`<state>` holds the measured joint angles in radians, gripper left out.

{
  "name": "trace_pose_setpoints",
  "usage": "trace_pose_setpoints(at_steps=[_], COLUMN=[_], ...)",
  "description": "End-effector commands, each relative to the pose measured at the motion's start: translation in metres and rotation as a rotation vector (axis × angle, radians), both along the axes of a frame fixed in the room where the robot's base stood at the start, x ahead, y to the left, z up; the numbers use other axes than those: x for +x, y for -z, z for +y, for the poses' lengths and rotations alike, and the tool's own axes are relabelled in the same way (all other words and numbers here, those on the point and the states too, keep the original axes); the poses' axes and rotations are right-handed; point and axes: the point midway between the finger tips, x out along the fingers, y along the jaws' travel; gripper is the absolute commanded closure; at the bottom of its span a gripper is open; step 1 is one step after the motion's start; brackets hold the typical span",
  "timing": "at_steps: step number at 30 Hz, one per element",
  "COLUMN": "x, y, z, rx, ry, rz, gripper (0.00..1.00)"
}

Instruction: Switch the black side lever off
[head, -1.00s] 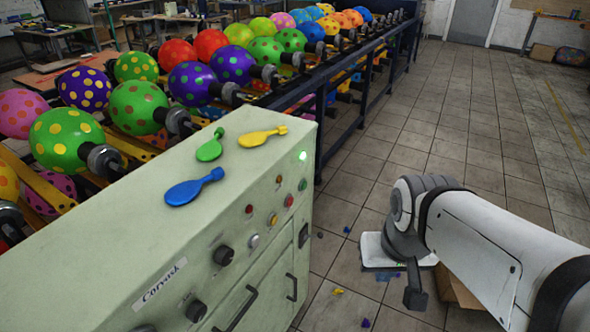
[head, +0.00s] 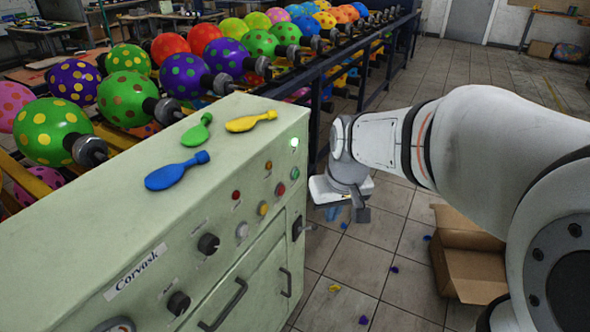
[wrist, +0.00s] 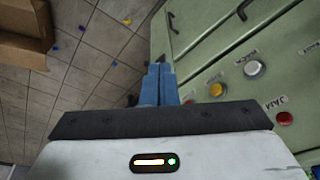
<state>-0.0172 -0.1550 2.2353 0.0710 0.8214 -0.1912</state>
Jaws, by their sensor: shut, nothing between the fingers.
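The black side lever (head: 298,228) is on the right edge of the pale green control cabinet (head: 120,250), with a small handle sticking out to the right. My gripper (head: 333,214) is just right of the lever, apart from it in the head view, and points down. In the wrist view its blue fingers (wrist: 160,72) are together and empty, beside the cabinet edge. A small dark piece shows left of the fingers there; I cannot tell if it is the lever. The fingers hide part of the cabinet's side.
Balloons lie on the cabinet top, including a blue one (head: 175,172). A green lamp (head: 294,142) glows above the buttons and knobs. An open cardboard box (head: 470,265) stands on the floor at right. Racks of inflated balloons fill the back left. Floor between is mostly clear.

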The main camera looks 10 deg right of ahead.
Motion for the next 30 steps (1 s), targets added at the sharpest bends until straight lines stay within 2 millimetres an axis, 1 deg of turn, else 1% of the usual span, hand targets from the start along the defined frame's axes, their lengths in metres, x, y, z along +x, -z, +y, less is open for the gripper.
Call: trace_pose_setpoints(at_steps=[1,2,3,5,6,8,9,12,15,18,21,30], x=[0.028,0.042,0.062,0.091,0.11,0.137,0.153,0.187,0.211,0.225,0.231,0.232], y=[0.029,0.038,0.051,0.071,0.086,0.108,0.123,0.156,0.18,0.195,0.2,0.2], z=[-0.001,-0.002,-0.003,-0.005,-0.006,-0.008,-0.01,-0.014,-0.017,-0.019,-0.02,-0.019], rx=[0.004,0.005,0.007,0.009,0.01,0.01,0.011,0.01,0.007,0.006,0.005,0.004], ry=[-0.026,-0.044,-0.068,-0.105,-0.128,-0.161,-0.181,-0.224,-0.257,-0.276,-0.285,-0.287], rz=[-0.001,-0.005,-0.01,-0.02,-0.026,-0.037,-0.043,-0.059,-0.071,-0.079,-0.083,-0.083], gripper=[1.0,1.0,1.0,1.0,1.0,1.0,1.0,1.0,1.0,1.0,1.0,1.0])
